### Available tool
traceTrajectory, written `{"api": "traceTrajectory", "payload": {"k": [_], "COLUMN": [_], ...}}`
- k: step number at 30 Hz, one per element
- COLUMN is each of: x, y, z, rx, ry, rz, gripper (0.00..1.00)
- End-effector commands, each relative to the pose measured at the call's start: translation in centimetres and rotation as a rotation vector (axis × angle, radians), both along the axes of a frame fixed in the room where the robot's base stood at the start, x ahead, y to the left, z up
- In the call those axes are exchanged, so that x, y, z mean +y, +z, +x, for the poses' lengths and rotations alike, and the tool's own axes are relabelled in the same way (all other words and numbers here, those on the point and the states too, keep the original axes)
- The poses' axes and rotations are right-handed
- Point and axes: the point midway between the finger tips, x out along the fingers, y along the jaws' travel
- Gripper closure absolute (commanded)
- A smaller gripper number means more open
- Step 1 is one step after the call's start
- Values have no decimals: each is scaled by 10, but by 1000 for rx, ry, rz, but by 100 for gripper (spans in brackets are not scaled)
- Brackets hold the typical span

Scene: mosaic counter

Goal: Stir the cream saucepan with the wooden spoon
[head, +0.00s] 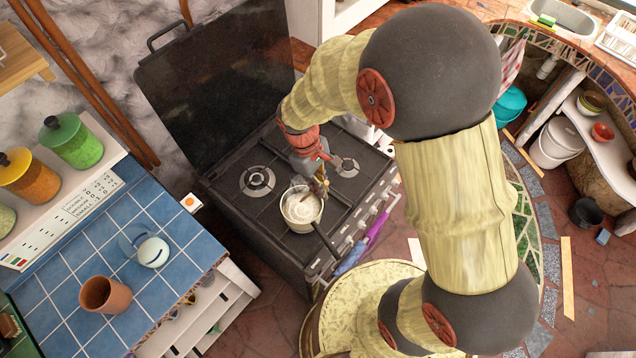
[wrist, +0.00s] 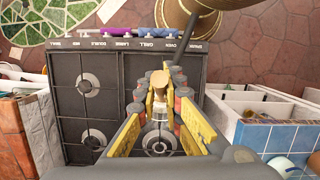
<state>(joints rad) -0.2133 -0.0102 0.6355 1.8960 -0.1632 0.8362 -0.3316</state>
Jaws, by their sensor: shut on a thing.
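The cream saucepan (head: 301,212) sits on the black stove, its dark handle pointing toward the front right. It holds a pale, whitish content. My gripper (head: 318,186) is above the pan's far right rim. In the wrist view my gripper (wrist: 160,100) is shut on the wooden spoon (wrist: 160,79), whose light brown end shows between the fingertips. The spoon's lower part is mostly hidden, and I cannot tell clearly how deep it reaches. In the wrist view the fingers cover most of the pan, and its dark handle (wrist: 178,50) sticks out beyond them.
The stove (head: 225,190) has its dark glass lid (head: 220,85) raised behind. Purple and blue cloths (head: 362,245) hang at its front. A blue-tiled counter (head: 60,270) at left holds a terracotta cup (head: 105,295) and a round pale-blue-and-white object (head: 152,252).

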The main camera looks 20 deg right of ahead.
Motion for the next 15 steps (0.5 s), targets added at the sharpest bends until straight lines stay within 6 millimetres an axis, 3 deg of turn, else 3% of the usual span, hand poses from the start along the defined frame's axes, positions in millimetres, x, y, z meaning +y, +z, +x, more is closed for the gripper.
{"api": "traceTrajectory", "payload": {"k": [8,15], "x": [-7,-2], "y": [-22,-40], "z": [-11,-4], "rx": [0,2], "ry": [0,1], "rz": [0,0], "gripper": [100,100]}}
